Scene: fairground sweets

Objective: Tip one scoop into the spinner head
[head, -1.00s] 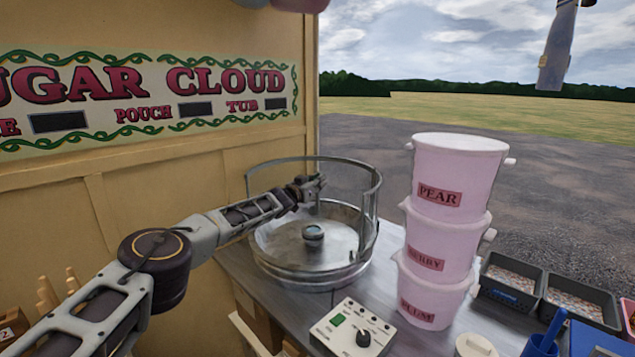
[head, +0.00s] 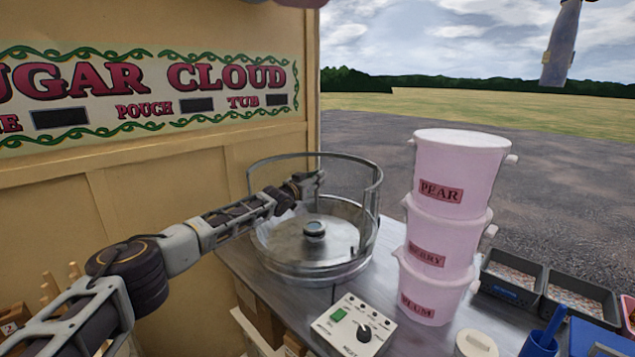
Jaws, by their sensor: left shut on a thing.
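The spinner head (head: 314,230) is the small round metal hub in the middle of the wide metal spinner bowl (head: 310,270), which has a clear guard around its back. My left gripper (head: 314,184) reaches in from the left over the bowl, above and behind the hub. It is shut on what seems to be the scoop, but the arm and guard hide nearly all of it, and its tilt and contents cannot be told. No sugar shows on the hub. My right gripper is not in view.
A control box (head: 353,326) with a green switch and black knob stands in front of the bowl. Stacked pink tubs labelled pear (head: 441,190), berry and plum stand to the right. Dark trays (head: 510,278) and a blue container (head: 540,345) lie farther right.

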